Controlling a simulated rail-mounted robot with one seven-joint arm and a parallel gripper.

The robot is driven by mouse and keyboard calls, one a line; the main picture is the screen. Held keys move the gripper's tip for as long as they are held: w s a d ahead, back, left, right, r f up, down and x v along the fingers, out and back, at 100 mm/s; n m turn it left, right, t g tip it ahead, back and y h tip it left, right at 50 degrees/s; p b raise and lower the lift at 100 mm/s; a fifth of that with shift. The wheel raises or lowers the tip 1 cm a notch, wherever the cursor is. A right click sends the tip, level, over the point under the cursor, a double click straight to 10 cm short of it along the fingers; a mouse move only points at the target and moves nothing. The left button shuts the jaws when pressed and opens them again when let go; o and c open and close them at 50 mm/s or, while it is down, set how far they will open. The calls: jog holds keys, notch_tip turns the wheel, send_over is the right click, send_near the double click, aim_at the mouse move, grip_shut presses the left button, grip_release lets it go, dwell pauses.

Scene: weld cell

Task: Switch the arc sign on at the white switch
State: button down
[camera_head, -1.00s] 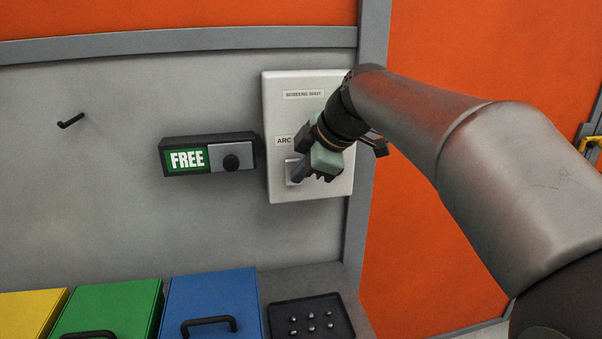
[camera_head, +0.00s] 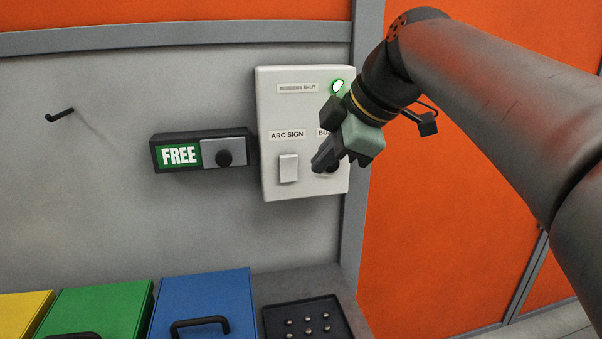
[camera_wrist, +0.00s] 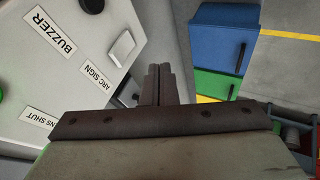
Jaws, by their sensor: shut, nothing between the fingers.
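The white switch (camera_head: 289,168) sits under the ARC SIGN label (camera_head: 287,135) on the pale wall panel (camera_head: 275,103). It is uncovered, and it also shows in the wrist view (camera_wrist: 121,47), left of the fingers. I cannot tell which way it is set. My gripper (camera_head: 321,164) is shut and empty, in front of the panel's right part, to the right of the switch and apart from it. In the wrist view my fingertips (camera_wrist: 158,70) are together. The sign box (camera_head: 180,156) left of the panel reads FREE on green.
A dark round button (camera_head: 331,168) under the BUZZER label is partly hidden behind my fingers. A bright green lamp (camera_head: 337,87) sits beside the SCREENS SHUT label. A wall hook (camera_head: 60,116) is at left. Blue (camera_head: 208,292), green and yellow bins and a dark tray (camera_head: 270,322) stand below.

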jog(key=v, duration=0.2)
jog(key=shift+s+d+r, duration=0.1)
jog(key=shift+s+d, duration=0.15)
jog(key=shift+s, duration=0.1)
jog(key=s+d+f+m+g+h, duration=0.1)
jog(key=s+f+m, duration=0.4)
jog(key=f, duration=0.6)
jog(key=s+d+f+m+g+h, duration=0.2)
jog(key=s+f+m, duration=0.4)
jog(key=f, duration=0.6)
jog(key=s+d+f+m+g+h+p, duration=0.1)
jog(key=s+f+m, duration=0.4)
jog(key=f, duration=0.7)
jog(key=shift+s+d+m+g+h, duration=0.2)
jog(key=shift+d+m+g+h, duration=0.4)
jog(key=shift+m, duration=0.6)
jog(key=shift+d, duration=0.1)
